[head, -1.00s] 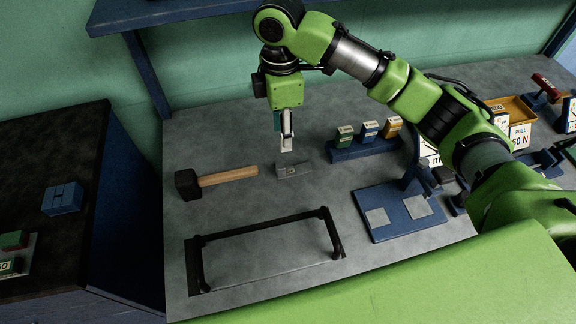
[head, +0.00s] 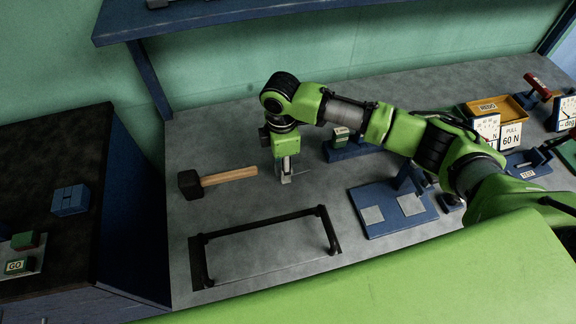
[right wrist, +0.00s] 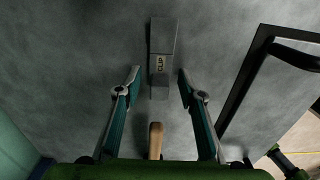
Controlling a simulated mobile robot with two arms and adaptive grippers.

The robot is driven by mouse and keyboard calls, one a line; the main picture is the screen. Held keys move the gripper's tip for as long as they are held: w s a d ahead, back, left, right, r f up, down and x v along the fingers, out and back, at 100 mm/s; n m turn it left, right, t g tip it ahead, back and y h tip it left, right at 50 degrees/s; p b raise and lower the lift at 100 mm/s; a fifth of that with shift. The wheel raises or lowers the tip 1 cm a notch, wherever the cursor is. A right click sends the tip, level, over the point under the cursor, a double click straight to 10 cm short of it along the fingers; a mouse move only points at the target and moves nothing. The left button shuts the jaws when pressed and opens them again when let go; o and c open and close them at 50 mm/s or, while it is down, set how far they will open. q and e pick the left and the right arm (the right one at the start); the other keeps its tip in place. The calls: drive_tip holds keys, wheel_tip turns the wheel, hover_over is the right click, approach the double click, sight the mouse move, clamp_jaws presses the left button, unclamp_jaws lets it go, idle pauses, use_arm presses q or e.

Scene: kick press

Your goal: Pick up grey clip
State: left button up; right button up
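The grey clip (right wrist: 162,65) lies on the bench top, with a small label reading CLIP, in the right wrist view. In the head view the clip (head: 300,172) is mostly hidden behind my right gripper (head: 286,180). My right gripper (right wrist: 157,80) is open, pointing down, with its fingers apart on either side of the clip's near end. I see no contact between the fingers and the clip. My left gripper is not in view.
A mallet (head: 228,177) lies left of the clip; its handle end (right wrist: 155,140) shows between my fingers. A black-railed frame (head: 265,221) stands in front. A blue plate (head: 393,212) and a blue block holder (head: 352,152) are to the right.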

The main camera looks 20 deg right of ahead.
drive_tip(key=shift+f, duration=0.1)
clamp_jaws()
drive_tip(key=shift+r+b, duration=0.5)
drive_tip(key=shift+r, duration=0.1)
drive_tip(key=s+a+r+b, duration=0.3)
drive_tip(key=s+r, duration=0.9)
drive_tip(key=s, duration=0.1)
drive_tip(key=shift+s, duration=0.35)
